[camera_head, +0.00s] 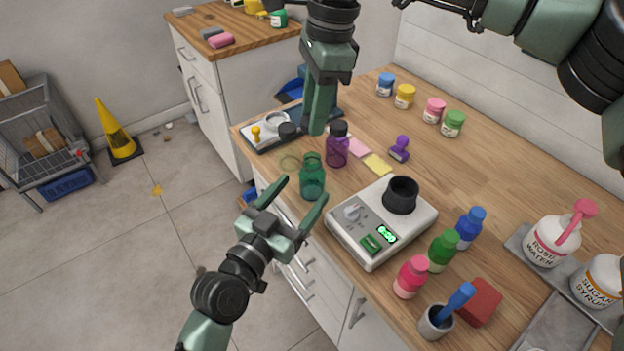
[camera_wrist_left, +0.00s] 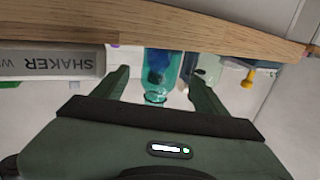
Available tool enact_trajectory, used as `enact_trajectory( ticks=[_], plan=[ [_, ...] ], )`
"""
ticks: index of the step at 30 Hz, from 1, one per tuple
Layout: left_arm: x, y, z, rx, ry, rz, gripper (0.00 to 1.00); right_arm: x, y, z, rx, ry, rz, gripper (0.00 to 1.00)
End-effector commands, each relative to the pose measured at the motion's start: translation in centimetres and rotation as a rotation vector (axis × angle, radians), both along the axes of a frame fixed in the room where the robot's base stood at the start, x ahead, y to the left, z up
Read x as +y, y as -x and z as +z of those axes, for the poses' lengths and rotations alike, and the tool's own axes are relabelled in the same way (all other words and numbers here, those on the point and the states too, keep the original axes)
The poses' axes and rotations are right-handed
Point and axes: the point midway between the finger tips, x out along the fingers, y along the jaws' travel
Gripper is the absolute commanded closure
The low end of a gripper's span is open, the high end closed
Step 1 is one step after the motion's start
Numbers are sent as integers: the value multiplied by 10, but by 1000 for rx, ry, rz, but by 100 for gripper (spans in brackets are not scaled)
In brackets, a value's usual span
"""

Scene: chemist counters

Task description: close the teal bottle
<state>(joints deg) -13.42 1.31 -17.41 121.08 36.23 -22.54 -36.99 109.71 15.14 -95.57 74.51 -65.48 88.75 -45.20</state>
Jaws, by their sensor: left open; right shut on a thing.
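The teal bottle (camera_head: 312,182) stands upright at the counter's front edge, and no cap shows on its neck. It also shows upside down in the left wrist view (camera_wrist_left: 160,68), its rim facing the camera. My left gripper (camera_head: 302,191) is open in front of the bottle. In the left wrist view, its fingers (camera_wrist_left: 158,78) are spread on either side of the bottle. My right gripper (camera_head: 317,128) points down behind the bottle, left of the purple bottle (camera_head: 337,146). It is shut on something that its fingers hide.
Blue (camera_head: 469,228), green (camera_head: 442,251) and pink bottles (camera_head: 410,278) line the right.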

Motion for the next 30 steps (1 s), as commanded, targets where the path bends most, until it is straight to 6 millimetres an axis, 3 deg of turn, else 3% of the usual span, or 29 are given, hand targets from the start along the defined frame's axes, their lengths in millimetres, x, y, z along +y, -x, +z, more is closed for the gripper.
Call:
enact_trajectory(
  ticks=[6,12,25,26,30],
  plan=[
    [-22,-37,1,-1,3,0,27,0,0,0,0,0,0,100],
    [-33,-57,0,1,1,1,27,0,0,0,0,0,0,100],
    [-38,-64,0,1,0,0,27,0,0,0,0,0,0,100],
    [-38,-64,0,1,0,0,33,0,0,0,0,0,0,100],
    [-38,-64,0,1,0,0,72,0,0,0,0,0,0,100]
  ],
)
